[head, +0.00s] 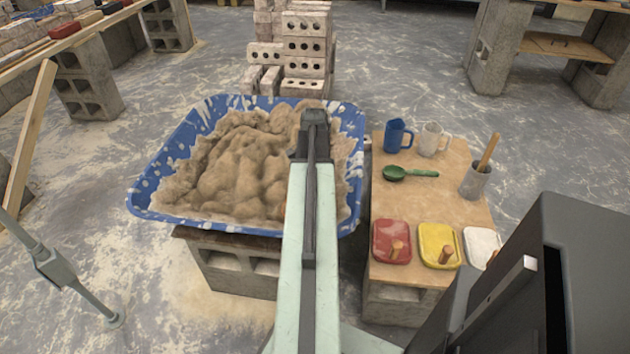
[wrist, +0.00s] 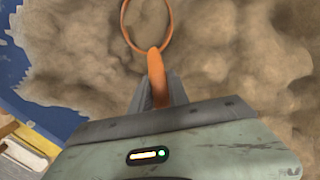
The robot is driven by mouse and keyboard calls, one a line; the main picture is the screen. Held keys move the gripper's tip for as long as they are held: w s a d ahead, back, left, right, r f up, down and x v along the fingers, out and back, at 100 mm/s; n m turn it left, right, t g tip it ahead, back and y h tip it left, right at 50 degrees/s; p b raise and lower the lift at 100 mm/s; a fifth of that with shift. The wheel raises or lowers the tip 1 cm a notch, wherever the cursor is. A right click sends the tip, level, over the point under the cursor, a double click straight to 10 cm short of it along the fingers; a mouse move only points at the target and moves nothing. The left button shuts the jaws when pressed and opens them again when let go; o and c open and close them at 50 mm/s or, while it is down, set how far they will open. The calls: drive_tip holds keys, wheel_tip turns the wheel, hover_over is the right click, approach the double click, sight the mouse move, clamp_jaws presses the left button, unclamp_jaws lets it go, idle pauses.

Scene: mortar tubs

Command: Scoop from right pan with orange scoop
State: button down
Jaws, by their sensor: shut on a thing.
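The orange scoop (wrist: 157,70) shows in the wrist view, its handle between my fingers and its round rim at the top edge. Mortar fills the view inside the rim; I cannot tell whether it lies in the scoop or beneath it. My gripper (wrist: 159,88) is shut on the handle. In the head view my gripper (head: 314,120) is over the right part of the blue pan (head: 140,196), which holds lumpy tan mortar (head: 235,170). My arm hides the scoop and part of the mortar there.
Right of the pan, a wooden board (head: 400,208) on blocks carries a blue jug (head: 397,136), a pale mug (head: 432,139), a green spoon (head: 410,173), a grey pot (head: 474,182), a red tub (head: 391,241) and a yellow tub (head: 438,244). Bricks (head: 303,50) are stacked behind.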

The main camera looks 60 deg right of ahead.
drive_tip(key=y, duration=0.1)
drive_tip(key=r+y, duration=0.1)
drive_tip(key=y, duration=0.1)
drive_tip(key=shift+w+r+t, duration=0.2)
drive_tip(key=shift+r+t, duration=0.1)
drive_tip(key=shift+t, duration=0.1)
drive_tip(key=shift+y, duration=0.5)
drive_tip(key=r+p, duration=0.8)
drive_tip(key=r, duration=0.1)
drive_tip(key=shift+s+r, duration=0.1)
drive_tip(key=shift+s, duration=0.1)
drive_tip(key=shift+d+r+p, duration=0.15)
drive_tip(key=shift+r+p, duration=0.55)
drive_tip(key=shift+r, duration=0.1)
